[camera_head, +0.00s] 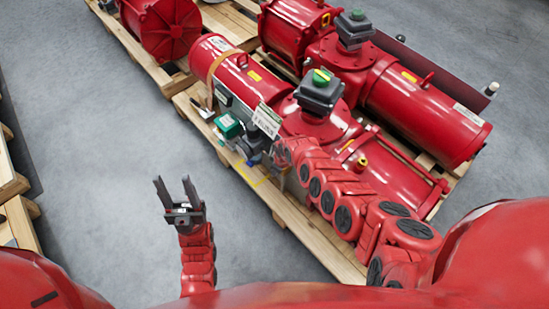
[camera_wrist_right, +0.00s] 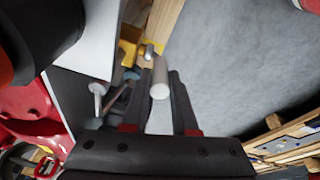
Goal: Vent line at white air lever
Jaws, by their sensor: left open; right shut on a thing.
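In the right wrist view, a white air lever (camera_wrist_right: 160,91) with a rounded end stands between the two dark fingers of my right gripper (camera_wrist_right: 162,82). The gripper is shut on it, and the fingers hide part of its shaft. In the head view my right arm reaches to the front side of the near red valve actuator (camera_head: 312,123); its jaws and the lever are not clear there. My left gripper (camera_head: 173,188) is open and empty over the bare floor, left of the pallet and apart from everything.
A second white-ended part (camera_wrist_right: 98,89) is left of the held lever in the wrist view. A green-topped box (camera_head: 228,126) and a white label plate (camera_head: 266,121) sit by the actuator. Wooden pallets (camera_head: 297,224) carry several red actuators. Grey floor (camera_head: 100,130) is clear at left.

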